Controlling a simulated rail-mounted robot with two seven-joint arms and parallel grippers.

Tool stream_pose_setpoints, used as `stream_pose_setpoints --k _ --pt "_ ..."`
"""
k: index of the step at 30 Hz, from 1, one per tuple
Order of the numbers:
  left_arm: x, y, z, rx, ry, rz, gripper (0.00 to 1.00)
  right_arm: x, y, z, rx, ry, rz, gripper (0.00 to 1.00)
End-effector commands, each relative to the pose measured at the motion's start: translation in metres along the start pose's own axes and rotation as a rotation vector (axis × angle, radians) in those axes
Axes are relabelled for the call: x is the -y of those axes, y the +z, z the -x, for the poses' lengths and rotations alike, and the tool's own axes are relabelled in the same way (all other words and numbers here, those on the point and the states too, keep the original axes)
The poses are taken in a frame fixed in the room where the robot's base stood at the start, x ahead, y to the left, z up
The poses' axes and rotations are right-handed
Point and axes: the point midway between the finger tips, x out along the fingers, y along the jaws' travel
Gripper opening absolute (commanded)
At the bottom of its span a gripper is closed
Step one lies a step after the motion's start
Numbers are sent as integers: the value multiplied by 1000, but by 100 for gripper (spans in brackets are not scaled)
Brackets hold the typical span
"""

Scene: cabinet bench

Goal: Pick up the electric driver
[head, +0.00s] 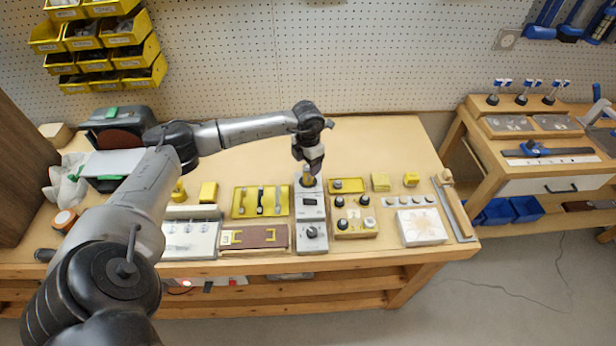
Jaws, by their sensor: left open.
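My left gripper (311,168) points down over the back end of a grey device (311,213) with a small display and a dark knob. A small upright yellow and dark piece (308,182) shows just under the fingertips. It may be the top of the electric driver, but it is too small and too covered to be sure. The fingers are open, at or just above this piece; I cannot tell whether they touch it. My right gripper is not in view.
A yellow tray of metal tools (260,202) and a brown board (254,238) lie left of the device. A knob block (355,216) and a white-topped block (421,227) lie right. Yellow bins (105,40) hang at the back left. A second bench (540,150) stands right.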

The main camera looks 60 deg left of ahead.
Motion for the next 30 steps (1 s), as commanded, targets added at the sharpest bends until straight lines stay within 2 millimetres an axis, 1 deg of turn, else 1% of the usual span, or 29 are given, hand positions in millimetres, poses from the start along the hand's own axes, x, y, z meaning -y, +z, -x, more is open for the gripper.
stream_pose_setpoints --k 4,7,16,18,24,30 --pt "0 0 -4 0 0 0 65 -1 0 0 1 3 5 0" --pt "-1 1 -12 -1 0 1 65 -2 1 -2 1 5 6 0" --pt "-2 2 -49 -1 0 0 65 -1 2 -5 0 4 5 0" --pt "-2 2 -53 0 0 0 65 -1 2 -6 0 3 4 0" --pt "-2 2 -53 1 0 0 65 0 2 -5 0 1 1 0" --pt "-2 2 -52 1 0 0 46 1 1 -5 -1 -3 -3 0"
